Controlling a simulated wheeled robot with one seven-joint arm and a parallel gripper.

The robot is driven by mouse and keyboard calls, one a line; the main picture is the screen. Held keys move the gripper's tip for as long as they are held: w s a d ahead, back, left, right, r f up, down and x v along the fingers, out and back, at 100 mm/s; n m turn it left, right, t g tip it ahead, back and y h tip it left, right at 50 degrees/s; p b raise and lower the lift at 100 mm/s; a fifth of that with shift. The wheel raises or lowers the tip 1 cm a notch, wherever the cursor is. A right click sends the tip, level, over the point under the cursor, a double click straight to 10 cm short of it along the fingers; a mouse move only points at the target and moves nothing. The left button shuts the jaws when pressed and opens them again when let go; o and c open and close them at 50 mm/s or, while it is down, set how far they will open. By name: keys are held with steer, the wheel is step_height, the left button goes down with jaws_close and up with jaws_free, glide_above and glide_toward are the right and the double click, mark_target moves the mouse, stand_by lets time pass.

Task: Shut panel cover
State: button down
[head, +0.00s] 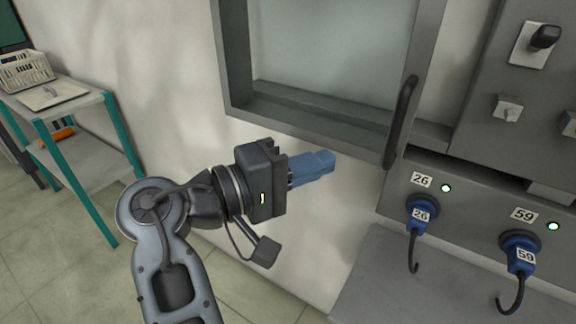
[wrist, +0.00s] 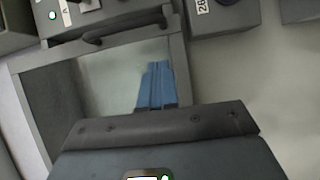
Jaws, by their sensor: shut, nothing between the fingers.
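The panel cover is a grey framed window (head: 310,128) with a clear pane, at the top middle of the head view. A black bar handle (head: 401,125) runs along its right side. The cover's lower right corner appears to stand out from the panel; I cannot tell the exact angle. My gripper (head: 326,162) has blue fingers, shut and empty, below the cover's bottom rail and left of the handle. In the wrist view the blue fingers (wrist: 158,68) overlap the cover frame (wrist: 178,75), with the handle (wrist: 124,28) beyond them.
Right of the cover is a grey panel (head: 480,135) with switches. Below it are blue plugs labelled 26 (head: 421,214) and 59 (head: 521,260), with hanging cables. A teal-legged table (head: 85,155) with a white basket (head: 25,72) stands at left. Floor between is clear.

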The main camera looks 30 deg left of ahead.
steer(key=w+d+p, duration=0.1)
steer(key=w+d, duration=0.2)
steer(key=d, duration=0.2)
steer(key=shift+d, duration=0.25)
steer(key=shift+f, duration=0.1)
